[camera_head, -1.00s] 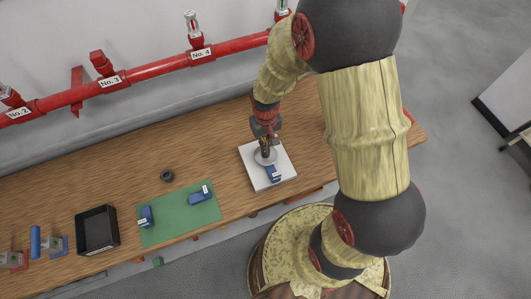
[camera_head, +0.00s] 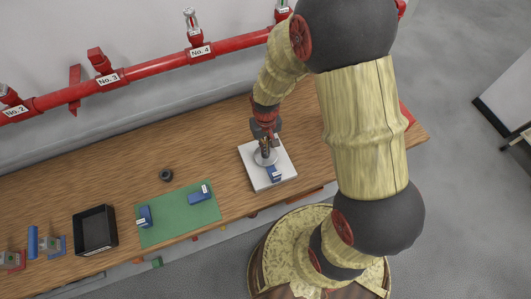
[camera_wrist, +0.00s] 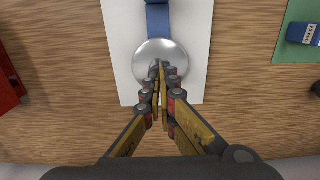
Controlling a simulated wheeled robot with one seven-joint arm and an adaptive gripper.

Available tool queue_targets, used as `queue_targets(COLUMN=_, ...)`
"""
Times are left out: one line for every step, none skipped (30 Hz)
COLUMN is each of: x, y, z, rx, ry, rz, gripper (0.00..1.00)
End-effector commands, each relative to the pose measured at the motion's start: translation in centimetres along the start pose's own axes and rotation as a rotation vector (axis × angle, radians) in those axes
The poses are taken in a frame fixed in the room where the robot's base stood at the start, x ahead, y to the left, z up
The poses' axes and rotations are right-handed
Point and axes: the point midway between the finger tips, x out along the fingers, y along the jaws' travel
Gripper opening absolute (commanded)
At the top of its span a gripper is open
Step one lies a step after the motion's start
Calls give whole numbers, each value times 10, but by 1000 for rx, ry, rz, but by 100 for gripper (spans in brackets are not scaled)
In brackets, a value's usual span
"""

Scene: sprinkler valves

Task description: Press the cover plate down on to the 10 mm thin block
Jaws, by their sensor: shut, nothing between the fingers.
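The round silver cover plate (camera_wrist: 178,55) lies on a white board (camera_wrist: 122,50). In the wrist view it overlaps the near end of a blue block (camera_wrist: 158,22), which sticks out beyond its far edge. In the head view the plate (camera_head: 260,161) and the block (camera_head: 274,174) also show, with the block toward the board's front. My gripper (camera_wrist: 160,68) is shut and empty, its fingertips over the middle of the plate. I cannot tell whether the tips touch it, or whether it sits flat. Any thickness label on this block is unreadable.
A green mat (camera_head: 175,226) left of the board carries two blue blocks (camera_head: 199,193) (camera_head: 144,217). A dark ring (camera_head: 166,175) and a black tray (camera_head: 96,229) stand nearby. A red pipe (camera_head: 150,74) runs along the wall. Bare wooden table lies behind the board.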

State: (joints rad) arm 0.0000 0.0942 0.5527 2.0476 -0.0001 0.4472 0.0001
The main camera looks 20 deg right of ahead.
Motion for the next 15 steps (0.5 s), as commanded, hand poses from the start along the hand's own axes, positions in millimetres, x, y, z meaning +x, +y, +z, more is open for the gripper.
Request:
queue_targets(x=3, y=0, z=0, rx=0, ry=-1, rz=0, gripper=0)
queue_targets(x=4, y=0, z=0, rx=0, ry=-1, rz=0, gripper=0)
queue_targets(x=5, y=0, z=0, rx=0, ry=-1, rz=0, gripper=0)
queue_targets(x=5, y=0, z=0, rx=0, ry=-1, rz=0, gripper=0)
queue_targets(x=6, y=0, z=0, rx=0, ry=-1, rz=0, gripper=0)
queue_targets(x=7, y=0, z=0, rx=0, ry=-1, rz=0, gripper=0)
queue_targets(x=8, y=0, z=0, rx=0, ry=-1, rz=0, gripper=0)
queue_targets(x=9, y=0, z=0, rx=0, ry=-1, rz=0, gripper=0)
queue_targets(x=8, y=0, z=0, rx=0, ry=0, rz=0, gripper=0)
queue_targets(x=8, y=0, z=0, rx=0, ry=0, rz=0, gripper=0)
queue_targets(x=7, y=0, z=0, rx=0, ry=0, rz=0, gripper=0)
queue_targets(x=6, y=0, z=0, rx=0, ry=0, rz=0, gripper=0)
queue_targets(x=4, y=0, z=0, rx=0, ry=0, rz=0, gripper=0)
queue_targets(x=3, y=0, z=0, rx=0, ry=0, rz=0, gripper=0)
queue_targets(x=0, y=0, z=0, rx=0, ry=0, rz=0, gripper=0)
